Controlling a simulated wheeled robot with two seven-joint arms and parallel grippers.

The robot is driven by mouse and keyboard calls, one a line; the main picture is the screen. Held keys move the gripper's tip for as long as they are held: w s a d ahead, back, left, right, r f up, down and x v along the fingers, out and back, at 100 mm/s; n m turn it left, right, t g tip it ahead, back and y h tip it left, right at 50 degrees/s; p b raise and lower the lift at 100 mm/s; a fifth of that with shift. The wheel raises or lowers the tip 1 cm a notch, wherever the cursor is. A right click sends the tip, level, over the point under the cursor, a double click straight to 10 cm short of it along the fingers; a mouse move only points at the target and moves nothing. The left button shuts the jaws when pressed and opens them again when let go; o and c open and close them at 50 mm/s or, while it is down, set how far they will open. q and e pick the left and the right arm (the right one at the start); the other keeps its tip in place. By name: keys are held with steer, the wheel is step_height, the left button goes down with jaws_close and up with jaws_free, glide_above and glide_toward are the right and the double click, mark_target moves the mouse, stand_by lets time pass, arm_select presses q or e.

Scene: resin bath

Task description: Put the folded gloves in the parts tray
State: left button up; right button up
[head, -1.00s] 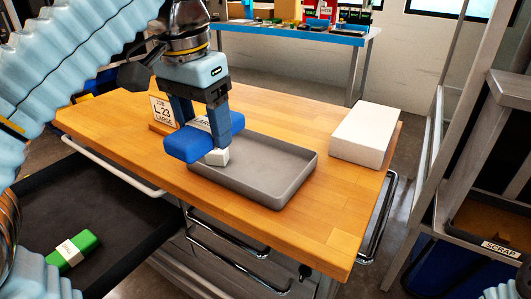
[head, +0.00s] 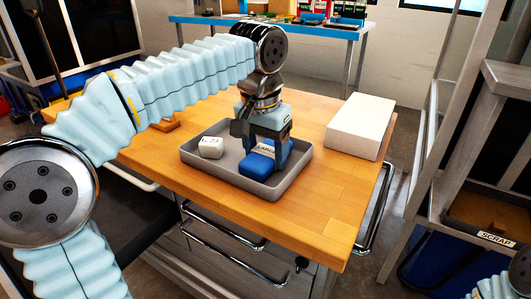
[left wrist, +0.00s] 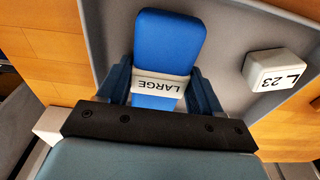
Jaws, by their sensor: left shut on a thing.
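The folded gloves are a blue bundle (head: 254,166) with a pale band marked LARGE, which shows in the left wrist view (left wrist: 168,42). My left gripper (head: 265,152) is shut on them, one finger on each side, pointing down. It holds them low inside the right part of the grey parts tray (head: 198,168). I cannot tell whether they touch the tray floor. The tray floor and wall also show in the left wrist view (left wrist: 225,50). My right gripper is out of view.
A small white block marked L 23 (head: 210,147) sits in the tray's left part, apart from the gloves. A large white block (head: 360,125) stands at the wooden table's (head: 310,215) right end. A scrap bin (head: 495,238) is at far right.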

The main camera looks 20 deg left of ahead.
mark_target(262, 155)
arm_select(q)
steer(key=shift+f, duration=0.2)
steer(key=o, duration=1)
steer(key=shift+o, duration=0.2)
steer(key=shift+r, duration=0.25)
step_height(262, 155, up, 12)
steer(key=s+p, duration=0.1)
steer(key=p, duration=0.1)
steer(key=shift+s+f, duration=0.15)
steer(key=shift+s, duration=0.05)
steer(key=shift+a, duration=0.1)
